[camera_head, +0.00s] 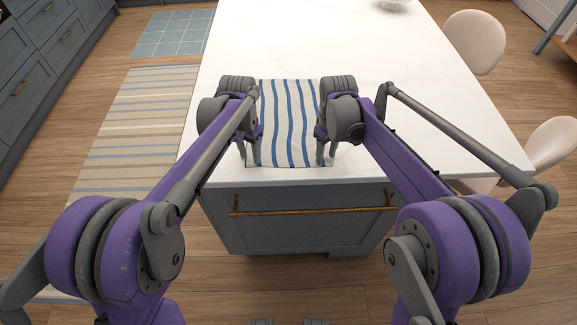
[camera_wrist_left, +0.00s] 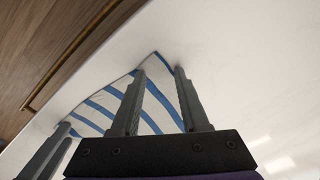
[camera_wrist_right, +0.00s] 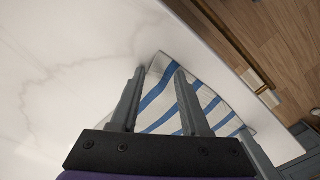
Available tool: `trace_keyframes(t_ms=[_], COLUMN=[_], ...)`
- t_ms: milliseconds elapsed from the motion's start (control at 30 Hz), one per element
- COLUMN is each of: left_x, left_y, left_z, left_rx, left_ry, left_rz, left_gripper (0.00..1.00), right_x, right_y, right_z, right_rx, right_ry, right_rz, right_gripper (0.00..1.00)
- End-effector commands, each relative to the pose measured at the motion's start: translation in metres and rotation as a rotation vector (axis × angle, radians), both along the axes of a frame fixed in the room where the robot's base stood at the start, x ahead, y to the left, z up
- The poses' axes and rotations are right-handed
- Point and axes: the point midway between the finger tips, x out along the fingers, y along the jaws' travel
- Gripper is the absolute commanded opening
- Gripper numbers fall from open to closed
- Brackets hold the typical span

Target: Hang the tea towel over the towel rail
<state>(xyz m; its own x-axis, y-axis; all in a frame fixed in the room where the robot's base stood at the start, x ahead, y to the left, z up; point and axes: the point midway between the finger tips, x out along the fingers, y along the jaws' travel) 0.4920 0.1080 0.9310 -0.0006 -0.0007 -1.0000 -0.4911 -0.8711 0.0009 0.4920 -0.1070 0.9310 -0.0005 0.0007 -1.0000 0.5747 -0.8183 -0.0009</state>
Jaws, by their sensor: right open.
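The tea towel (camera_head: 289,125), white with blue stripes, lies flat on the white worktop with its near end by the front edge. The towel rail (camera_head: 315,210) is a brass bar across the grey-blue front below that edge; nothing hangs on it. My left gripper (camera_head: 250,161) is open at the towel's near left corner; in the left wrist view (camera_wrist_left: 160,72) a towel corner shows between its fingers. My right gripper (camera_head: 326,159) is open at the near right corner, and the right wrist view (camera_wrist_right: 160,72) shows towel between its fingers. Whether the fingertips touch the towel is unclear.
The worktop (camera_head: 420,130) is clear around and beyond the towel. A pale bowl (camera_head: 394,4) stands at its far end. Pale chairs (camera_head: 474,42) stand on the right. A striped rug (camera_head: 135,130) lies on the left floor beside drawers (camera_head: 40,60).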

Motion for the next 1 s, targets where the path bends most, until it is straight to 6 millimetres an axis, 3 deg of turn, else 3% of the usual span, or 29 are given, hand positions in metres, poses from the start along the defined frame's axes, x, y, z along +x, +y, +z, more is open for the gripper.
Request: trace_keyframes(t_ms=[433, 1000], left_x=[0.0, 0.0001], left_y=[0.0008, 0.0013], left_z=[-0.0008, -0.0008], left_rx=[0.001, 0.002], left_ry=[0.0, 0.0], left_rz=[0.0, 0.001], left_gripper=[0.01, 0.0], right_x=[0.0001, 0.0001], right_y=[-0.0012, -0.0017], right_z=[-0.0012, -0.0014], right_rx=[-0.002, -0.004], right_ry=[0.0, 0.0], right_rz=[-0.001, -0.001], right_gripper=[0.01, 0.0])
